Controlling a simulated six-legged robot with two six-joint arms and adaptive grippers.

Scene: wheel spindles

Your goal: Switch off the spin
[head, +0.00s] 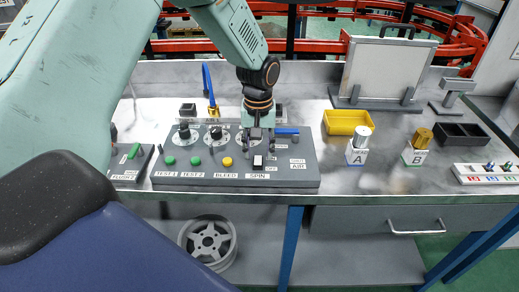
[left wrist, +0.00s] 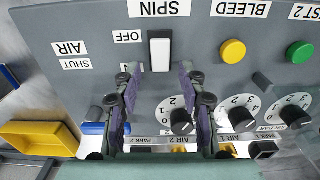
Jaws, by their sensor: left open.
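The spin switch (head: 258,162) is a black-framed rocker with a white face, on the grey control panel (head: 225,180) above the SPIN label. In the left wrist view the rocker (left wrist: 159,50) has SPIN lettering above it and an OFF label (left wrist: 128,37) to its left. My left gripper (head: 258,146) points down over the panel, just behind the switch in the head view. In the left wrist view its two purple fingers (left wrist: 159,78) are spread and empty, with the switch just beyond the gap between the tips. Contact cannot be told. My right gripper is not in view.
Green buttons (head: 182,160) and a yellow button (head: 227,162) sit left of the switch, with black dials (left wrist: 181,122) behind. A blue handle (head: 287,131) lies right of the gripper. A yellow bin (head: 347,121) and stands A (head: 357,150) and B (head: 416,150) are farther right.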

